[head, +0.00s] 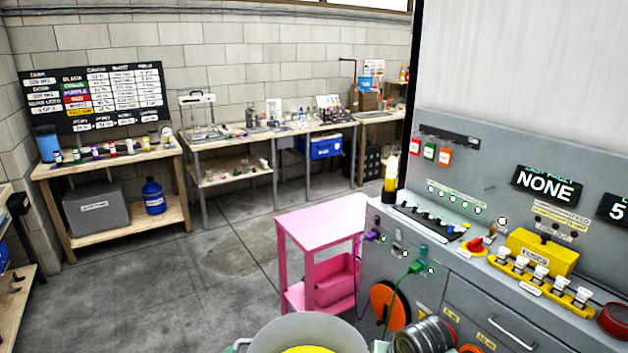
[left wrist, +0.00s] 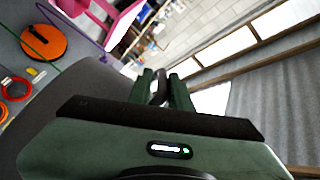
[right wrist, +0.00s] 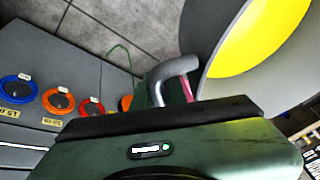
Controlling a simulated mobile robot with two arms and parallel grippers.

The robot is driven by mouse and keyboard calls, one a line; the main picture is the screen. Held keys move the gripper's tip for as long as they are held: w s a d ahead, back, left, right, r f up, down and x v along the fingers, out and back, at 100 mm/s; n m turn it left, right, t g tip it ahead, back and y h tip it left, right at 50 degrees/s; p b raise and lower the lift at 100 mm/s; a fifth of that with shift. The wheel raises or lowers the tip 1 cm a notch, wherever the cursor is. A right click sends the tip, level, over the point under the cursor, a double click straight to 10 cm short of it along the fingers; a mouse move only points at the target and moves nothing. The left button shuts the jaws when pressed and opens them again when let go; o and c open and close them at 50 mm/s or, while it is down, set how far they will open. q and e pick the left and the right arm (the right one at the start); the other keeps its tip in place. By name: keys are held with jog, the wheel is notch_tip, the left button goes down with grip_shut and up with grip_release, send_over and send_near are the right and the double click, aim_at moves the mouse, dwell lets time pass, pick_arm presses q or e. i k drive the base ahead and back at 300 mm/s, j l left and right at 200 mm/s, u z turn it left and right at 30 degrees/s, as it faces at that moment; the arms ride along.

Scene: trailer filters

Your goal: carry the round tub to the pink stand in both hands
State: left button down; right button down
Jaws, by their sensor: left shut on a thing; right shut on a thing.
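The round tub (head: 270,340) is grey with a yellow inside and shows at the bottom edge of the head view, partly cut off. In the right wrist view the tub (right wrist: 232,83) is at the upper right, and my right gripper (right wrist: 165,95) is shut on its bent grey handle (right wrist: 172,68). My left gripper (left wrist: 165,88) is shut on a handle (left wrist: 158,88), seen between its fingers. The pink stand (head: 322,222) is beyond the tub, in the middle of the head view. Its top is bare, and a pink bin (head: 335,280) sits on its lower shelf.
A grey control cabinet (head: 455,300) stands right beside the stand, with an orange disc (head: 388,306) and cables on its side. Open concrete floor (head: 200,285) lies left of the stand. Workbenches line the back wall.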

aim_at(324, 217)
jog(key=i, duration=2.8)
jog(key=i+j+z, duration=0.1)
jog(key=i+z, duration=0.25)
jog(key=i, duration=0.15)
